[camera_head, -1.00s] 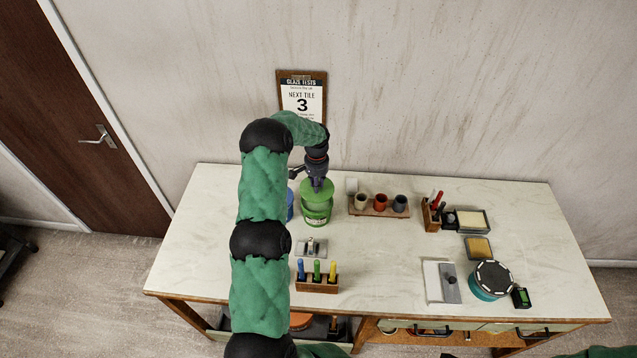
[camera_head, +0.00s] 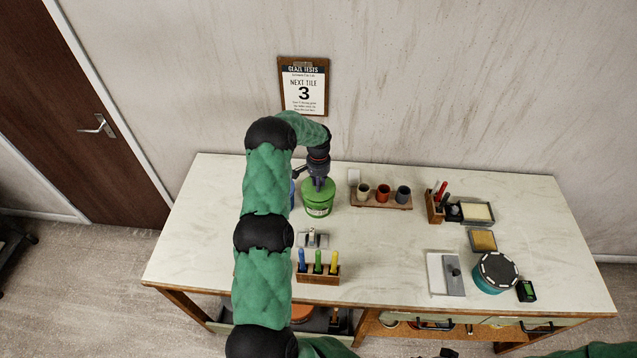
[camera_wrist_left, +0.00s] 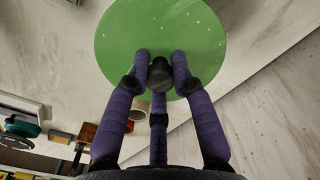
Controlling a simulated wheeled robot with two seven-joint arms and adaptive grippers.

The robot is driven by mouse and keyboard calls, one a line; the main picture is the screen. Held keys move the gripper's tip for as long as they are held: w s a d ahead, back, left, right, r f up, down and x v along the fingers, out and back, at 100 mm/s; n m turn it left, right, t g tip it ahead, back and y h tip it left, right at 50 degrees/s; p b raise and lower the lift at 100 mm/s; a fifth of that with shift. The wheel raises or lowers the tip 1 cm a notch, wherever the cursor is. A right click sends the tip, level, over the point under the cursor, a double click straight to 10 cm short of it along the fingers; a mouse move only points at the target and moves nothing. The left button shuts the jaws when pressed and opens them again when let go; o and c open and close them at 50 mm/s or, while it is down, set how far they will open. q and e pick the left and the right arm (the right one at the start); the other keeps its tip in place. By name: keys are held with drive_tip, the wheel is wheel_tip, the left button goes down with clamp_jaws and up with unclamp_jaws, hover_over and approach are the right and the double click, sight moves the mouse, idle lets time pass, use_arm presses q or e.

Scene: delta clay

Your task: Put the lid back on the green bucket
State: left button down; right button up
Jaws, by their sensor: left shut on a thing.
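The green bucket (camera_head: 319,210) stands upright at the back of the table, left of the cup rack. The round green lid (camera_head: 327,191) lies over its top and looks level, with no gap that I can see. It fills the top of the left wrist view (camera_wrist_left: 160,25). My left gripper (camera_head: 317,183) is above the lid, pointing down. In the left wrist view, its three purple fingers (camera_wrist_left: 160,73) are shut on the dark knob at the lid's middle. The bucket is hidden under the lid there.
A blue thing (camera_head: 292,194) stands close left of the bucket, mostly behind my arm. A rack of cups (camera_head: 381,201) is to the right.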

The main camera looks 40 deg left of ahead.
use_arm(q)
drive_tip(key=shift+b, duration=0.6)
idle(1.5)
drive_tip(key=shift+f+b, duration=0.2)
drive_tip(key=shift+b, duration=0.5)
idle(0.8)
idle(0.3)
drive_tip(key=c, duration=1)
unclamp_jaws()
drive_tip(key=shift+o, duration=0.3)
drive_tip(key=o, duration=0.4)
drive_tip(key=shift+r, duration=0.15)
drive_tip(key=shift+r+p, duration=1.35)
drive_tip(key=shift+r, duration=2.05)
